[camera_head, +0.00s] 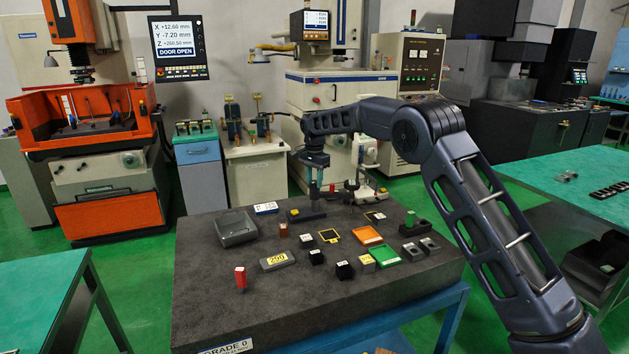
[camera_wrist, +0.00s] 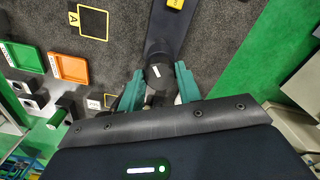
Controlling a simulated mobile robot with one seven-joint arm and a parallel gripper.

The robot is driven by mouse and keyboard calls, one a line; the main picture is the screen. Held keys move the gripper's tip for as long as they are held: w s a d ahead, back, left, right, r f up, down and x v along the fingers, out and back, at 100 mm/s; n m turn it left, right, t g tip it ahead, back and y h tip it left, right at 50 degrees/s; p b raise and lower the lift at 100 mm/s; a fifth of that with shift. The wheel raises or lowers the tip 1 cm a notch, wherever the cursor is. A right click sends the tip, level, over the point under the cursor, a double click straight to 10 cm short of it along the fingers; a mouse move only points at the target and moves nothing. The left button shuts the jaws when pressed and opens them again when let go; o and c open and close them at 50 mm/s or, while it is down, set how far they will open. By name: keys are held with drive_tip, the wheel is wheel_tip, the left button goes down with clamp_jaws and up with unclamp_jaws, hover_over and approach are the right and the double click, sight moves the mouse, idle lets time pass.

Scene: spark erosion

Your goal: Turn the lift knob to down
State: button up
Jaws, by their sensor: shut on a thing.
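In the wrist view, a dark round knob (camera_wrist: 158,74) with a short white mark on its face sits at the end of a dark blue bar (camera_wrist: 168,32). My gripper (camera_wrist: 159,86) has its green fingers on either side of the knob and is shut on it. The mark runs nearly up and down in this view. In the head view, my gripper (camera_head: 317,189) is low over the back of the dark stone table. The knob is too small and covered to make out there. No readable up or down marking shows.
The stone table (camera_head: 215,307) holds a grey tray (camera_head: 236,229), an orange tray (camera_head: 368,235), a green tray (camera_head: 377,256), a red-topped piece (camera_head: 240,277) and several small blocks. Stands are close behind my gripper. The table's front is mostly clear. Machines line the back.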

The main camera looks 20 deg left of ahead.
sight(314, 182)
idle(0.4)
drive_tip(key=o, duration=1)
drive_tip(key=shift+r, duration=0.1)
wheel_tip(314, 182, up, 11)
